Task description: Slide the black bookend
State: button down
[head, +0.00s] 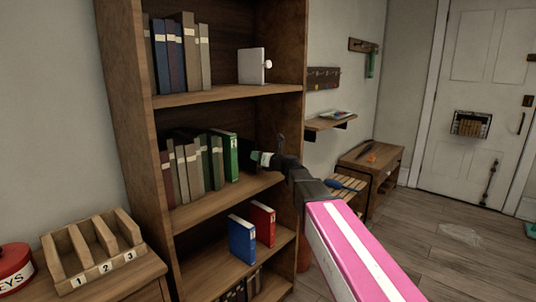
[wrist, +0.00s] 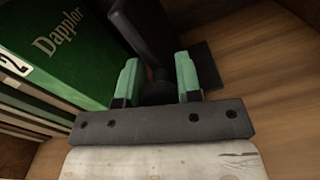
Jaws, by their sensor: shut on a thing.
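The black bookend (wrist: 140,28) shows in the wrist view as a dark upright plate with a flat base (wrist: 207,66) and a round black knob (wrist: 157,91). It stands on the wooden middle shelf, beside a green book labelled "Dappler" (wrist: 62,48). My gripper (wrist: 158,80) has its green fingers shut on the knob, one on each side. In the head view my gripper (head: 261,158) reaches into the middle shelf at the right end of the book row (head: 195,165). My arm and the shelf's shadow mostly hide the bookend there.
The bookcase's right side panel (head: 291,120) is close to my arm. A white bookend (head: 251,66) stands on the shelf above. Blue (head: 242,238) and red (head: 263,222) books stand below. A key sorter (head: 92,250) is on a cabinet at left.

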jog(key=s+a, duration=0.2)
jog(key=s, duration=0.1)
jog(key=shift+a, duration=0.2)
jog(key=c, duration=0.8)
grip_release()
jog(key=v, duration=1)
jog(key=shift+s+d, duration=0.3)
